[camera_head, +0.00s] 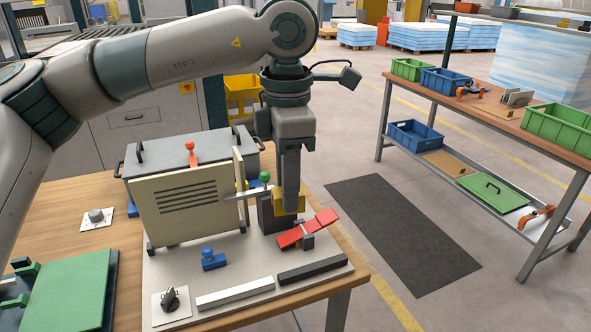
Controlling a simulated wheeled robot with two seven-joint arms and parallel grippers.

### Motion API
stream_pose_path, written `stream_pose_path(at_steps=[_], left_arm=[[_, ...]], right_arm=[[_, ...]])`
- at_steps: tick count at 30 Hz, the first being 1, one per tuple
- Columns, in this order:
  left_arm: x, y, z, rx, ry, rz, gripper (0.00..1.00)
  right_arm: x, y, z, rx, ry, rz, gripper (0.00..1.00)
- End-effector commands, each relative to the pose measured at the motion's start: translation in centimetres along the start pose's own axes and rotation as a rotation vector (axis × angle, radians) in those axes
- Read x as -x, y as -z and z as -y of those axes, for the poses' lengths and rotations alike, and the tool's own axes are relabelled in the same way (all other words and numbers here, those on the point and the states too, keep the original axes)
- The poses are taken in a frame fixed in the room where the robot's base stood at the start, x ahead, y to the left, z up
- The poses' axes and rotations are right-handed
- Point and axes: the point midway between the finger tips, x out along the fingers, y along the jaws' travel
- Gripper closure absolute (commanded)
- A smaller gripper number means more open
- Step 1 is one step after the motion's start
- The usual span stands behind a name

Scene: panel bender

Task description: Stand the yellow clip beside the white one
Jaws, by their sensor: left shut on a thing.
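My left gripper (290,188) points straight down over the right part of the pale base plate (240,258). It is shut on the yellow clip (278,206), which shows around the fingertips. The clip is partly hidden by the gripper and is close to a dark block (267,216); I cannot tell whether they touch. No white clip can be made out with certainty; a white bar (235,292) lies along the plate's front. My right gripper is not in view.
A beige slotted panel (187,205) stands left of the gripper. A red lever (307,229), a green knob (264,176), a blue piece (212,260) and a black bar (312,270) are close by. A green panel (70,290) lies at left. A shelf table (500,105) stands right.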

Motion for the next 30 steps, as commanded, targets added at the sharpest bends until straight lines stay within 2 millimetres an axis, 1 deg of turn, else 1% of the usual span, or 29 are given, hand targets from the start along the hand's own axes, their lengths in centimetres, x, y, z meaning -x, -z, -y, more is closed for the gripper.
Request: stream_pose_path(at_steps=[1,3,7,10,14,15,21,27,30], left_arm=[[-0.9,0.5,0.2,-0.032,0.003,0.0,0.95],[-1.8,1.0,0.4,-0.078,0.003,0.002,0.95],[-4.6,2.4,1.0,-0.202,0.004,0.007,0.95],[-7.3,3.9,1.6,-0.324,0.006,0.01,0.95],[-12.2,6.5,2.7,-0.541,0.01,0.017,0.95],[-13.8,7.4,3.1,-0.616,0.01,0.019,0.95],[-21.4,11.5,4.7,-0.973,0.009,0.032,0.95],[-28.2,15.1,6.2,-1.29,0.009,0.042,0.95],[-30.9,16.5,6.7,-1.421,0.007,0.046,0.95]], right_arm=[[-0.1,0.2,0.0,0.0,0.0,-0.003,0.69],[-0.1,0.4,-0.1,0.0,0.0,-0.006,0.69],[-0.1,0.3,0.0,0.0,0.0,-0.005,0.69],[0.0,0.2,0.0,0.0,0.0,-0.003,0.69],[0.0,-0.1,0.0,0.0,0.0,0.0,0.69],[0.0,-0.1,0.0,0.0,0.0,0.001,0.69],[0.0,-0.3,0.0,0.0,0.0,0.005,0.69],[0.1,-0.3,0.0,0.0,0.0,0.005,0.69],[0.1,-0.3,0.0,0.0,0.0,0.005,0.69]])
